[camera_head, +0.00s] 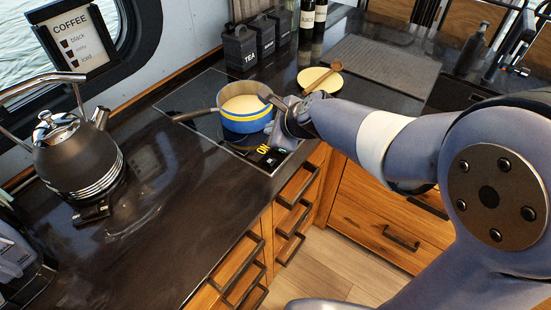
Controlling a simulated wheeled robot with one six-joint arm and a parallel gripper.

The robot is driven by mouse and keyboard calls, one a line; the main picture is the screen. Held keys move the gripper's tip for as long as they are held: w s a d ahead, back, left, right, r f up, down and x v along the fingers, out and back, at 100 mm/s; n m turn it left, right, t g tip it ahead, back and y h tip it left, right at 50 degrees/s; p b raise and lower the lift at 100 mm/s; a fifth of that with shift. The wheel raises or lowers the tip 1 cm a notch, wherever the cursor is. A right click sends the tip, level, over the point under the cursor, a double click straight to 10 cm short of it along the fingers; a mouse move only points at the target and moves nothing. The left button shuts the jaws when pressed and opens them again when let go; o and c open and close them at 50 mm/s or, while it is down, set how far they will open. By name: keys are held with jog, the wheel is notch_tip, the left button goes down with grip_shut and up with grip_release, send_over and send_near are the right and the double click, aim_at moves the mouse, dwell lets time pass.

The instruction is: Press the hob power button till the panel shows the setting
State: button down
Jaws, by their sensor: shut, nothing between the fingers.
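The black glass hob (185,101) is set into the dark counter in the middle of the head view. Its panel, near the front edge, shows yellow letters "ON" (264,149) and small lit marks. A blue pot with a yellow band (245,118) stands on the hob with pale yellow contents. My gripper (272,130) is shut and empty, low over the hob beside the pot's right side and close to the panel. The power button is not clearly visible, and I cannot tell whether my fingertips touch the panel or the pot.
A dark kettle (77,165) stands on the left counter. Black canisters (240,48) and bottles (313,18) line the back. A yellow plate (320,78) with a wooden spoon (324,75) lies behind my wrist. Drawers with handles (297,185) are below the front edge.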

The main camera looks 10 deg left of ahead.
aim_at(273, 163)
jog(key=shift+f, duration=0.1)
notch_tip(273, 163, down, 9)
jog(key=b, duration=0.8)
jog(key=shift+b, duration=0.35)
dwell(1.6)
jog(key=shift+f+b, duration=0.25)
jog(key=shift+b, duration=0.05)
jog(key=shift+f+b, duration=0.35)
jog(key=shift+f, duration=0.05)
dwell(0.6)
jog(key=shift+r, duration=0.1)
jog(key=shift+r+p, duration=0.75)
jog(key=shift+p, duration=0.2)
